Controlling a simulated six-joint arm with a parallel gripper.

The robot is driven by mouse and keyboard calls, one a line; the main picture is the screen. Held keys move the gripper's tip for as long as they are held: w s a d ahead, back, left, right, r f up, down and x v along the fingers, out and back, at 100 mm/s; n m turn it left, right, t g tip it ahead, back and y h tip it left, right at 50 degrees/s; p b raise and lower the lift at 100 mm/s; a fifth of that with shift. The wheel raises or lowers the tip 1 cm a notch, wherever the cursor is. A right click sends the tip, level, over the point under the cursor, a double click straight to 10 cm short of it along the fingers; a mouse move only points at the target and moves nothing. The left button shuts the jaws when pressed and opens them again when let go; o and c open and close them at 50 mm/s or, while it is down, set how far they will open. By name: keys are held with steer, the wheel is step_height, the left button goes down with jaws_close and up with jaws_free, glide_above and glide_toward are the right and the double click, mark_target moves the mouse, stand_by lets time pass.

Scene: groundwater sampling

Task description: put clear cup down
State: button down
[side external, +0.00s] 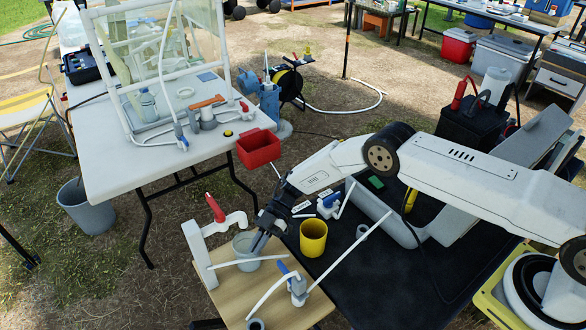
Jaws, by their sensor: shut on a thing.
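The clear cup (243,246) is a greyish see-through cup, upright over the light wooden board (225,292) at the lower middle. My gripper (259,240) reaches in from the right and is shut on the cup's right side. The fingers hide part of that side. I cannot tell whether the cup's base touches the board or hangs just above it. A white tap with a red handle (215,208) stands close to the cup's upper left.
A blue-handled valve with white tubes (295,284) lies right of the cup. A yellow cup (313,238) stands on the black mat (350,290). A red bin (258,149) hangs at the white table (115,175). The board's front left is bare.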

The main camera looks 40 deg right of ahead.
steer(key=shift+f, duration=0.1)
steer(key=c, duration=0.7)
jaws_free()
steer(key=shift+c, duration=0.2)
steer(key=v, duration=1.2)
